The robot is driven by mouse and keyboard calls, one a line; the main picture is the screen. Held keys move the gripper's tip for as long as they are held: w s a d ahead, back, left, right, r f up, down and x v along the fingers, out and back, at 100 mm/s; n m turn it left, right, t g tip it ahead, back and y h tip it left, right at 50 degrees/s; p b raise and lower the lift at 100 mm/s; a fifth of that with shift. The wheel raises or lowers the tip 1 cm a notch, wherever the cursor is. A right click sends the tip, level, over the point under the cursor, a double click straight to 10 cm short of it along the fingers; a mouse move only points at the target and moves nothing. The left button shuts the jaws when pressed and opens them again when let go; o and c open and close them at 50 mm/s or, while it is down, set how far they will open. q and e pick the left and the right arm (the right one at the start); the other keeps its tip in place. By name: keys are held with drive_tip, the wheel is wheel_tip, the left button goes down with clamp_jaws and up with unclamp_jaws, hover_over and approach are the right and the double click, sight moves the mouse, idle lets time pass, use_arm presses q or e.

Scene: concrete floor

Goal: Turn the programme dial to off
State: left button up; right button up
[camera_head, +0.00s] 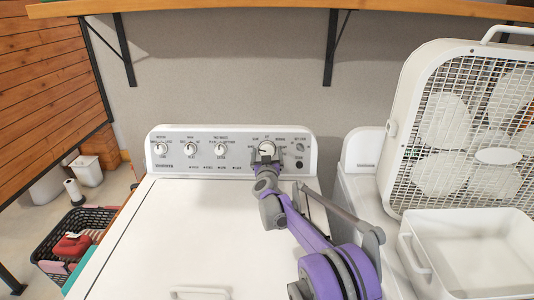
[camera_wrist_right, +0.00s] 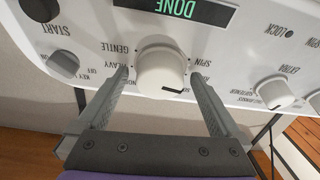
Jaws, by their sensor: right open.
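The programme dial (camera_head: 267,148) is the large round knob at the right of the white washer's control panel (camera_head: 205,150). In the right wrist view, which shows the panel upside down, the dial (camera_wrist_right: 160,66) is large and white, with a dark pointer mark on its lower edge, slightly right of centre. My right gripper (camera_head: 266,160) is at the dial; in the wrist view its open fingers (camera_wrist_right: 159,76) stand on either side of it, with gaps visible. GENTLE, HEAVY and SPIN labels surround the dial; other labels are partly hidden. My left gripper is not in view.
A lit display (camera_wrist_right: 175,12) reads DONE. A smaller knob (camera_wrist_right: 65,64) and another knob (camera_wrist_right: 271,92) flank the dial. A box fan (camera_head: 497,155) and a white tub (camera_head: 470,255) stand at right. A basket (camera_head: 60,262) is on the floor at left.

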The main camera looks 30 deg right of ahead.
drive_tip(key=c, duration=1.4)
drive_tip(key=m+h+b, duration=0.1)
drive_tip(key=m, duration=0.2)
drive_tip(key=shift+a+g+b, duration=0.1)
drive_tip(key=shift+g+b, duration=0.2)
drive_tip(key=m+g+h, duration=0.1)
drive_tip(key=m, duration=0.3)
drive_tip(key=shift+m+b, duration=0.35)
drive_tip(key=shift+m, duration=0.05)
drive_tip(key=m+g, duration=0.1)
drive_tip(key=m, duration=0.1)
drive_tip(key=m+g, duration=0.1)
drive_tip(key=m, duration=0.2)
drive_tip(key=shift+w+a+r+h+p, duration=0.1)
drive_tip(key=shift+r+h+p, duration=0.05)
drive_tip(key=shift+h+p, duration=0.2)
drive_tip(key=m+g, duration=0.1)
drive_tip(key=m, duration=0.1)
drive_tip(key=m+p, duration=0.1)
drive_tip(key=m, duration=0.2)
drive_tip(key=shift+m+g, duration=0.3)
drive_tip(key=shift+g, duration=0.1)
drive_tip(key=shift+m, duration=0.3)
